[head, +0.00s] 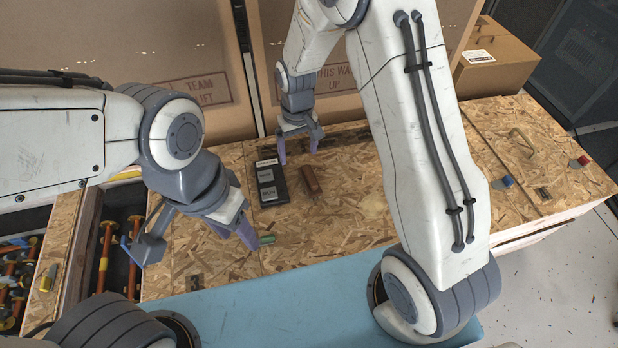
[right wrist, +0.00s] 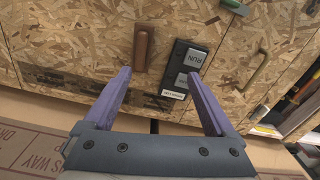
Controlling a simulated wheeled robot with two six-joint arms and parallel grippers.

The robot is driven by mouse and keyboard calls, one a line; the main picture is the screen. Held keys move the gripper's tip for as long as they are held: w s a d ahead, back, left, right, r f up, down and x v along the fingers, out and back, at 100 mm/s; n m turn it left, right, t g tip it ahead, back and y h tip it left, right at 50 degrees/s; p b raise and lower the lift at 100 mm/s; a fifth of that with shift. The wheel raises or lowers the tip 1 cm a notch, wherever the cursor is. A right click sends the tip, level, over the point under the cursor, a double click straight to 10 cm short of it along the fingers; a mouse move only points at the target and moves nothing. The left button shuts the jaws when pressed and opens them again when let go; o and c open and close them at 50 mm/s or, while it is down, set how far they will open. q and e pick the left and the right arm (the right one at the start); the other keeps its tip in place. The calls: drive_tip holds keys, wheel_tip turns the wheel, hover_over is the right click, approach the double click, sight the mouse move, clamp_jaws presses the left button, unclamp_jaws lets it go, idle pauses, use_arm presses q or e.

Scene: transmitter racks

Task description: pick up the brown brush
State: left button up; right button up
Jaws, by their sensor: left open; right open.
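The brown brush (head: 310,180) lies on the chipboard top, just right of a black switch box in the head view. In the right wrist view the brush (right wrist: 142,48) lies beyond the fingertips, left of centre. My right gripper (head: 299,154) is open and empty, above the board on the far side of the brush and apart from it. Its two purple fingers (right wrist: 159,76) spread wide in the right wrist view. My left gripper (head: 236,236) is open, low over the near left of the board, its fingertips close to a small green object; I cannot tell if they touch.
The black switch box (head: 271,184) lies close beside the brush. A small green object (head: 267,240) lies nearer the front. Cardboard boxes (head: 180,50) stand behind. An open compartment with orange-handled tools (head: 107,255) is at left. Red (head: 583,161) and blue (head: 507,181) items sit at right.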

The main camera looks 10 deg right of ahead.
drive_tip(key=m, duration=0.1)
hover_over(312, 177)
drive_tip(key=w, duration=0.2)
drive_tip(key=f, duration=0.7)
drive_tip(key=shift+s, duration=0.25)
wheel_tip(312, 177, down, 5)
drive_tip(key=shift+d+r, duration=0.1)
drive_tip(key=shift+r, duration=0.05)
drive_tip(key=shift+s+a+f, duration=0.15)
drive_tip(key=shift+f, duration=1.3)
drive_tip(key=shift+s+a+f, duration=0.1)
drive_tip(key=shift+f, duration=1.3)
clamp_jaws()
drive_tip(key=shift+r, duration=0.45)
drive_tip(key=r, duration=0.2)
drive_tip(key=s+r, duration=0.1)
drive_tip(key=r, duration=0.1)
drive_tip(key=shift+d, duration=0.15)
drive_tip(key=s+d+r, duration=0.2)
drive_tip(key=s+r, duration=0.4)
drive_tip(key=s, duration=0.4)
drive_tip(key=shift+s+d+b, duration=0.15)
drive_tip(key=shift+d+b, duration=0.1)
drive_tip(key=shift+b, duration=0.1)
